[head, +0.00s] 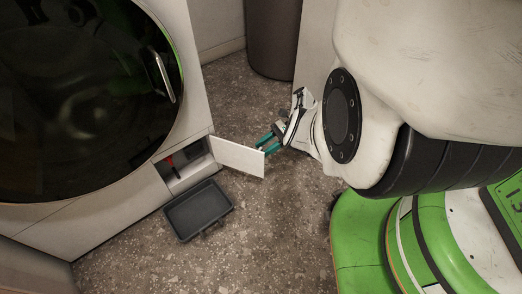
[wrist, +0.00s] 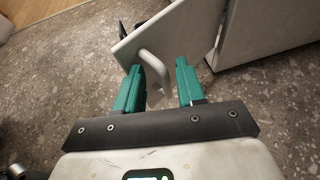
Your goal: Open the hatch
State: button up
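The hatch (head: 238,157) is a small white panel low on the front of the washer. It stands swung out from its opening (head: 188,168), hinged on the right side. My gripper (head: 268,139) is at the free edge of the panel, low above the floor. In the wrist view the hatch (wrist: 182,32) carries a curved white handle (wrist: 154,66). My gripper (wrist: 158,70) has its two green fingers apart, with the handle between or just ahead of them. I cannot tell whether a finger touches the handle.
The washer (head: 120,215) with its round dark door (head: 75,110) stands at left. A dark shallow tray (head: 198,210) lies on the floor before the opening, where a red part (head: 170,161) shows. A dark bin (head: 274,38) stands behind. Speckled floor is clear around the tray.

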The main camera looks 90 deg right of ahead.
jog(key=shift+v, duration=2.5)
jog(key=shift+s, duration=0.1)
